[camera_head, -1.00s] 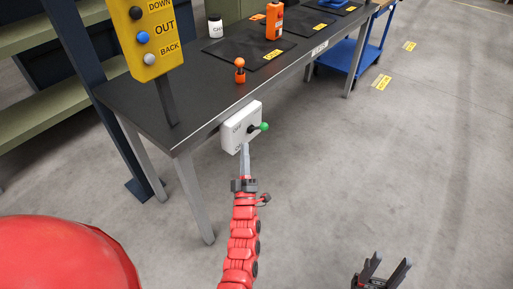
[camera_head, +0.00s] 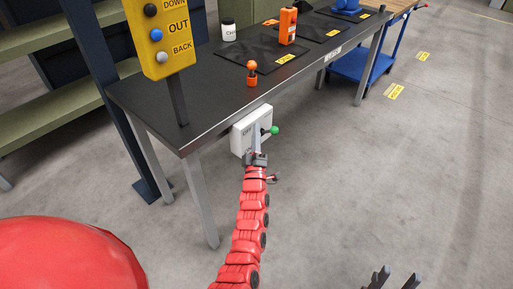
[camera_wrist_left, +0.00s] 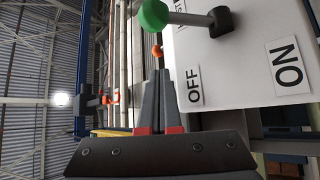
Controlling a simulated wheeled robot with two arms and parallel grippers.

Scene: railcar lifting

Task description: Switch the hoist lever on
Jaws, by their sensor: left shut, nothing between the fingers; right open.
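The hoist lever has a green ball knob (camera_head: 275,130) on a rod, which sticks out from a white switch box (camera_head: 238,143) on the table's front edge. In the left wrist view the green knob (camera_wrist_left: 153,15) is at the top. The box face (camera_wrist_left: 240,75) there carries the labels OFF and ON, and the knob lies toward the OFF side. My left gripper (camera_head: 255,127) is shut and empty in front of the box, left of the knob. In the left wrist view its fingertips (camera_wrist_left: 161,75) appear apart from the knob. My right gripper (camera_head: 395,275) is open, low at the frame's bottom edge, partly cut off.
The dark table (camera_head: 205,105) holds an orange-knobbed peg (camera_head: 252,75), an orange block (camera_head: 288,25) and a white jar (camera_head: 229,30). A yellow button panel (camera_head: 163,38) stands at left. A blue cart (camera_head: 350,62) is behind. The floor at right is clear.

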